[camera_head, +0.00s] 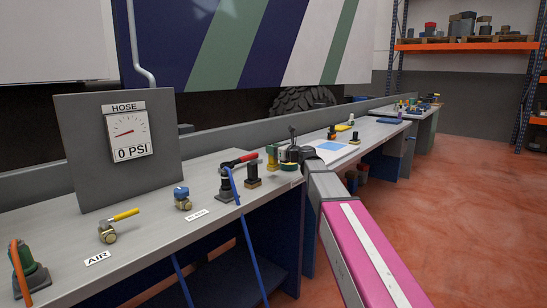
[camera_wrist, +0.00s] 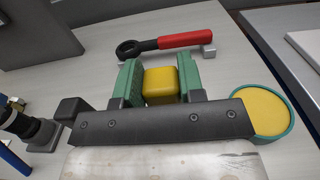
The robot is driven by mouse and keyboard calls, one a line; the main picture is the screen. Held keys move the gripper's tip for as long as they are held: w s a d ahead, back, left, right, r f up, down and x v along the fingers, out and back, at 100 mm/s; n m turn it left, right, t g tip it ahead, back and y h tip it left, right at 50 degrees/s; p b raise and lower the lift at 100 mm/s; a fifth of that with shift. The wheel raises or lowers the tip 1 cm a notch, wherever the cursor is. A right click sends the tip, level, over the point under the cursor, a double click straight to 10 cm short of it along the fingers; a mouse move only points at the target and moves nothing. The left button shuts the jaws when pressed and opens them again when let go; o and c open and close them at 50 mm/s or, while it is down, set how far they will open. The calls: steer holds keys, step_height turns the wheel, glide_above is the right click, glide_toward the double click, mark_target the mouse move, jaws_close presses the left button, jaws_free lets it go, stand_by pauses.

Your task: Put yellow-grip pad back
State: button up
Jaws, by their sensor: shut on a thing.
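My gripper (camera_wrist: 159,78) has two green-padded jaws that are closed on a yellow block (camera_wrist: 160,86), the grip of the pad. What lies below the grip is hidden behind the dark gripper bar. A round yellow disc in a green rim (camera_wrist: 288,131) sits to the right of the bar in the wrist view, partly covered by it. I cannot tell whether the disc belongs to the held pad. In the head view the gripper end is small and crowded, around the far end of my arm over the bench.
A wrench with a red handle (camera_wrist: 186,40) lies beyond the jaws. A black fitting (camera_wrist: 42,130) stands at the left. The grey bench (camera_head: 150,227) carries a hose gauge board (camera_head: 85,153), a yellow-handled valve (camera_head: 120,216) and a blue-topped valve (camera_head: 182,198). A blue hose hangs over its edge.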

steer(key=shift+f, duration=1.45)
steer(key=shift+f, duration=0.15)
steer(key=o, duration=1)
steer(key=shift+d, duration=0.1)
